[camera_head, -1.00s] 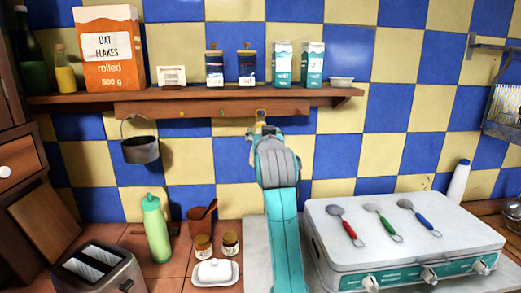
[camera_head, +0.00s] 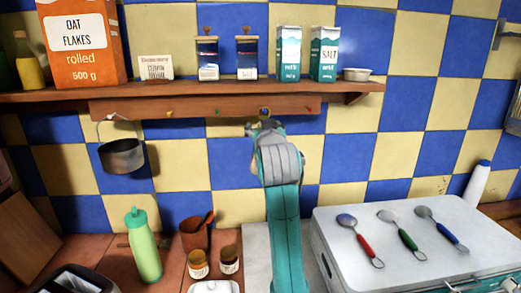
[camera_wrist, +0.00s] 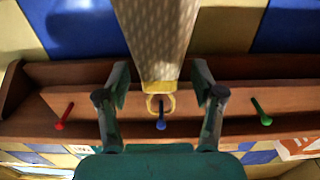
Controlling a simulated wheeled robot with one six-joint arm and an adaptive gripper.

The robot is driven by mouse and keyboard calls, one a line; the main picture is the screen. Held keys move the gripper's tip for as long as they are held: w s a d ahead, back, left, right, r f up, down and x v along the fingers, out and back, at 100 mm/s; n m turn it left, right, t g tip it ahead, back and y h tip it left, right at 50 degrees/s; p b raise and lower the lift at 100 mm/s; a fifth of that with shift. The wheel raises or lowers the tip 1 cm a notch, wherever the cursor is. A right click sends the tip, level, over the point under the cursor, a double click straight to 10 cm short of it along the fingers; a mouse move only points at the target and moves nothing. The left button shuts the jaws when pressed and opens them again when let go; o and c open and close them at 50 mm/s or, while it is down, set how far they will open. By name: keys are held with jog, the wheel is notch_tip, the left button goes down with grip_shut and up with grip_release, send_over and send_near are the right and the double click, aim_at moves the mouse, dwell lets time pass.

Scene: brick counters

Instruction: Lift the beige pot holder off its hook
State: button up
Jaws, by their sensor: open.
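The beige pot holder (camera_wrist: 158,38) fills the upper middle of the wrist view. Its yellow loop (camera_wrist: 171,103) hangs around the blue hook (camera_wrist: 161,124) on the wooden rail. My gripper (camera_wrist: 160,84) is open, with one finger on each side of the pot holder near the loop. I see gaps between the fingers and the cloth. In the head view my gripper (camera_head: 263,129) is up at the rail, and my arm hides nearly all of the pot holder. Only a small yellow bit, likely the loop, shows above it.
A red hook (camera_wrist: 63,115) and a green hook (camera_wrist: 261,113) flank the blue one. A dark pot (camera_head: 121,156) hangs at the rail's left. The shelf (camera_head: 200,92) above carries boxes and jars.

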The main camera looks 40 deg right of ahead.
jog(key=shift+w+d, duration=0.15)
jog(key=shift+w, duration=0.1)
jog(key=c, duration=1.2)
jog(key=shift+r, duration=0.3)
